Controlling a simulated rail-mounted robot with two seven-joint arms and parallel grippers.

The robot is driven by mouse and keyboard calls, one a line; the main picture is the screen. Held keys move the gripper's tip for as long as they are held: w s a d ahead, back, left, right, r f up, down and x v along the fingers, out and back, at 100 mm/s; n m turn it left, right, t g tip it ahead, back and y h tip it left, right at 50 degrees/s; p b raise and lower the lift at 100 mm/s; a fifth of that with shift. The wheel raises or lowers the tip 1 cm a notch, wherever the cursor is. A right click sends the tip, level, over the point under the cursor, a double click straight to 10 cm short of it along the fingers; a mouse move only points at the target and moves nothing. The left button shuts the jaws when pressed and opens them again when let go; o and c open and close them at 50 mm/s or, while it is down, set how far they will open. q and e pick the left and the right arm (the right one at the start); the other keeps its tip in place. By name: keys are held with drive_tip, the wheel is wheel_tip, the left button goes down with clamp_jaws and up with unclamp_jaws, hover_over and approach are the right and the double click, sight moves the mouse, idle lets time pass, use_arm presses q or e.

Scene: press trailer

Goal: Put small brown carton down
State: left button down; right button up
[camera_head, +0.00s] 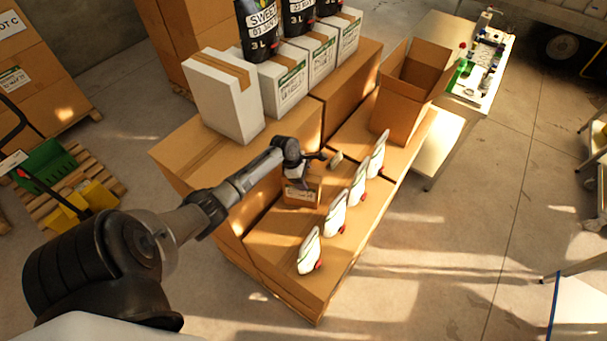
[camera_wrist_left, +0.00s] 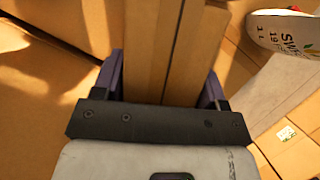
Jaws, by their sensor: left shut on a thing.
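The small brown carton (camera_head: 301,192) is in the head view near the middle, at the top of the large brown boxes (camera_head: 285,240). My left gripper (camera_head: 302,173) comes down on it from above. In the left wrist view the carton (camera_wrist_left: 172,45) sits between the two dark fingers (camera_wrist_left: 163,88), and the gripper is shut on it. I cannot tell whether the carton's underside touches the box top. My right gripper is not in view.
A row of white pouches (camera_head: 335,213) stands just right of the carton; one pouch (camera_wrist_left: 284,32) shows in the wrist view. White cartons (camera_head: 224,98) with black pouches stand behind. An open brown box (camera_head: 399,112) stands further back, near a table (camera_head: 446,134).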

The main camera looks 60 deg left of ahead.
use_arm(q)
drive_tip(key=shift+w+f, duration=0.1)
drive_tip(key=shift+f, duration=0.55)
drive_tip(key=shift+c, duration=0.8)
unclamp_jaws()
drive_tip(key=shift+f, duration=0.15)
drive_tip(key=v, duration=1.2)
